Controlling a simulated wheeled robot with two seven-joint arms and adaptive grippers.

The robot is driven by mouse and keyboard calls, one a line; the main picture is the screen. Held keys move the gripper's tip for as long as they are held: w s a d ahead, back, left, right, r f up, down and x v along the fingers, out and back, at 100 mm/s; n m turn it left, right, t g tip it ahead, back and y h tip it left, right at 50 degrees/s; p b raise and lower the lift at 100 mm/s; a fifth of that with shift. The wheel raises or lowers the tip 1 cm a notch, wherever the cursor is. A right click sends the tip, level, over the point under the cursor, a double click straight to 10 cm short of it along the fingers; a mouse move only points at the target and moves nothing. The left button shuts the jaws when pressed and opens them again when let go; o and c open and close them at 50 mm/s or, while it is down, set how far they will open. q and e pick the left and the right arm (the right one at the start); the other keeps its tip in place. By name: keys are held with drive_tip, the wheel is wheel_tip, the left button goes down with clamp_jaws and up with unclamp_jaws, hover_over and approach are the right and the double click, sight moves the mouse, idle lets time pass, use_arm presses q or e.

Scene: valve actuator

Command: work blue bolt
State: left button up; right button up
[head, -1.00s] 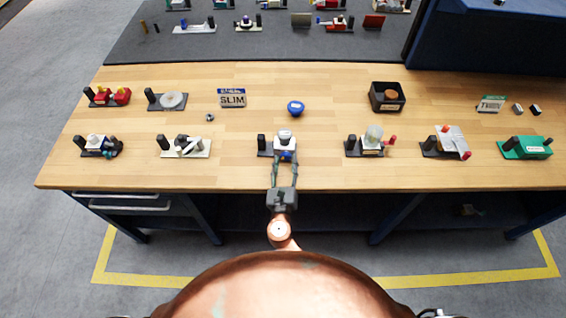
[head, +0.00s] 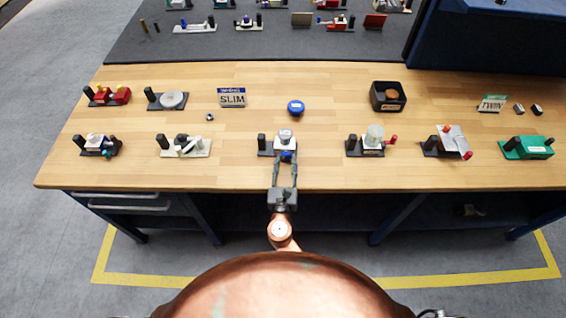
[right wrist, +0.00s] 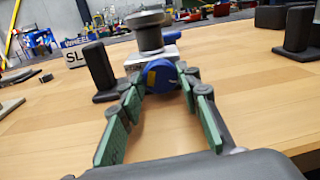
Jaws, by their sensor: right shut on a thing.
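The blue bolt (head: 287,156) is on the front of a small valve device (head: 285,139) with a white body and a grey cap. The device stands at the middle of the table's front row. My right gripper (head: 285,165) reaches in from the front edge and is shut on the bolt. In the right wrist view, the round blue bolt head (right wrist: 160,76) sits between the two green-padded fingers (right wrist: 160,88), with a small yellow mark on its face. The far side of the bolt is hidden. My left gripper is not in view.
A black post (head: 262,143) stands just left of the device. A blue round knob (head: 296,108) lies behind it. Other fixtures stand to both sides, including a white one (head: 186,147) and one with a clear dome (head: 374,137). Bare wood separates them.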

drive_tip(key=shift+m+b, duration=0.7)
drive_tip(key=shift+m, duration=1.6)
drive_tip(key=o, duration=1.2)
drive_tip(key=shift+c, duration=0.2)
drive_tip(key=s, duration=1.2)
drive_tip(key=shift+a, duration=0.4)
